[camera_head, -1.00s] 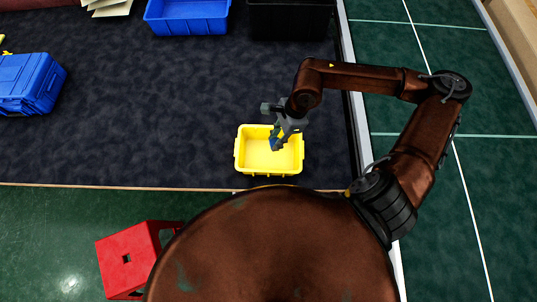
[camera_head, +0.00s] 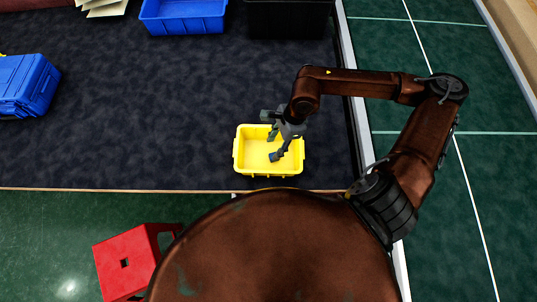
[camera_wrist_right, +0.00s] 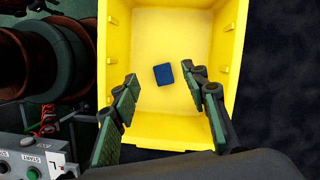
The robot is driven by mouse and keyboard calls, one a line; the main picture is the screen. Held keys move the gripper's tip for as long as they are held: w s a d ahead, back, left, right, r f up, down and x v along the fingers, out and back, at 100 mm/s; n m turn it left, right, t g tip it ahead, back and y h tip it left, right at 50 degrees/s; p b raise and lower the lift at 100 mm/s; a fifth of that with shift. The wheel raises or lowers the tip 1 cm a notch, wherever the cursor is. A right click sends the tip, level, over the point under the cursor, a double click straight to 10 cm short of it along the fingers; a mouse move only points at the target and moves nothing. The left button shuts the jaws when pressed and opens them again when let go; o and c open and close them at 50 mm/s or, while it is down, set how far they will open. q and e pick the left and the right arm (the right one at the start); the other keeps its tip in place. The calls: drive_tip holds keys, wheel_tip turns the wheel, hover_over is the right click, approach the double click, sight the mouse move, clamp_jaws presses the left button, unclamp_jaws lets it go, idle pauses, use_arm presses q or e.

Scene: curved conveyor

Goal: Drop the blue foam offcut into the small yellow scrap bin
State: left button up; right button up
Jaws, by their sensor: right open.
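The small yellow scrap bin (camera_head: 252,153) stands on the dark surface near its front edge. The blue foam offcut (camera_wrist_right: 164,75) lies inside the yellow bin (camera_wrist_right: 140,40) in the right wrist view, apart from the fingers. In the head view I cannot pick the offcut out; the gripper covers part of the bin. My right gripper (camera_head: 276,145) is over the right part of the bin. In the right wrist view the right gripper (camera_wrist_right: 160,85) is open and empty, with its fingers apart on either side of the offcut. My left gripper is not in view.
A blue open bin (camera_head: 184,14) and a black bin (camera_head: 290,18) stand at the back. A blue case (camera_head: 26,84) is at the left. A red stool (camera_head: 127,262) stands on the green floor. The dark surface left of the yellow bin is clear.

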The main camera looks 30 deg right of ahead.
drive_tip(key=shift+r, duration=0.1)
drive_tip(key=v, duration=1.1)
drive_tip(key=shift+d+r, duration=0.2)
drive_tip(key=shift+r, duration=0.2)
drive_tip(key=x, duration=1.2)
drive_tip(key=shift+s+a, duration=0.1)
drive_tip(key=shift+r+p, duration=1.2)
drive_tip(key=shift+r, duration=1.3)
